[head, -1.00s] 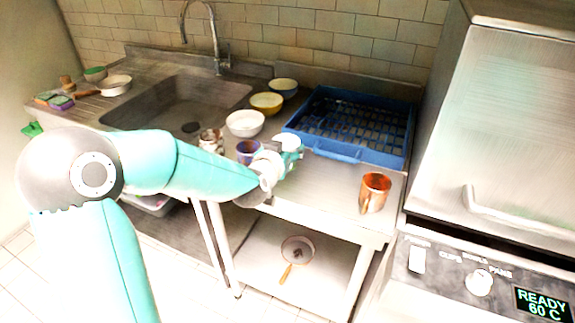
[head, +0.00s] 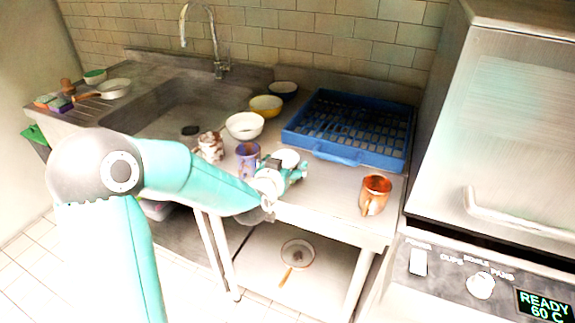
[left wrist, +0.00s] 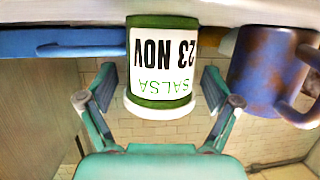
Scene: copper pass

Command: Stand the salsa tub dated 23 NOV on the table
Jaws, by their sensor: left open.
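The salsa tub (left wrist: 162,60) shows in the left wrist view, white with green bands, its label reading SALSA and 23 NOV. That view is upside down, so the tub looks upright on the steel table. In the head view its pale top (head: 287,157) shows just behind my left gripper (head: 298,176), which hides its lower part. My left gripper is open, with its two fingers (left wrist: 158,100) apart on either side of the tub in the wrist view. I cannot tell whether they touch it. My right gripper is not in view.
A blue-purple mug (head: 247,160) stands close beside the tub. A brown-and-white mug (head: 210,146) and several bowls stand farther left. A blue rack (head: 340,159) lies behind, and a copper mug (head: 375,193) stands right. The steel table (head: 330,190) is bare between tub and copper mug.

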